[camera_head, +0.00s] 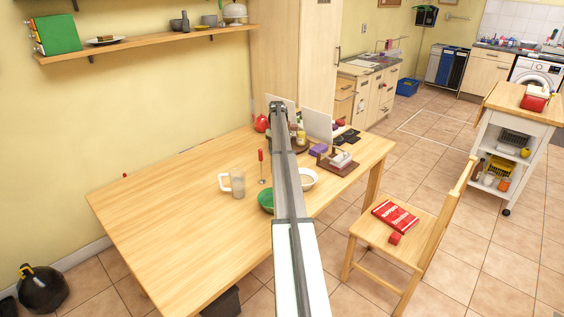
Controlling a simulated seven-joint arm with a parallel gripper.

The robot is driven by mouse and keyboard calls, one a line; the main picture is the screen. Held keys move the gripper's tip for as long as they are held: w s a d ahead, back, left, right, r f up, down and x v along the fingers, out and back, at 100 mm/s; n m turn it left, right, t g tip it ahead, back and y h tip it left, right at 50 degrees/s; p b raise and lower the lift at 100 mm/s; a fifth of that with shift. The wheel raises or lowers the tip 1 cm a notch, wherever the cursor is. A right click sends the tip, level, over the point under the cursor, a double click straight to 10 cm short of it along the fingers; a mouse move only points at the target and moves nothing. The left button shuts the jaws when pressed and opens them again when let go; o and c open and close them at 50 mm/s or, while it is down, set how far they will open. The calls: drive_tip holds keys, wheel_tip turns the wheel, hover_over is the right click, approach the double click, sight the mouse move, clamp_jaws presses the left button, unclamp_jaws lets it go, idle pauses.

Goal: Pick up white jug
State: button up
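A whitish, translucent jug (238,184) stands upright on the wooden table (170,225), left of my arm. Its handle points to the left. My arm reaches up from the bottom of the picture over the table, right of the jug and apart from it in the picture. The far end of the arm shows as a dark joint near the back of the table. I cannot make out any gripper fingers.
A red-topped utensil (261,166), a green bowl (266,200) and a white bowl (308,179) stand right of the jug. Several items crowd the table's back right. A chair (384,235) stands at the right.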

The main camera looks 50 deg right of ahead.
drive_tip(key=shift+s+a+f, duration=0.1)
drive_tip(key=shift+s+f, duration=0.05)
drive_tip(key=shift+f, duration=1.15)
drive_tip(key=shift+s+a+f, duration=0.1)
drive_tip(key=shift+f, duration=1.15)
drive_tip(key=shift+c, duration=0.5)
clamp_jaws()
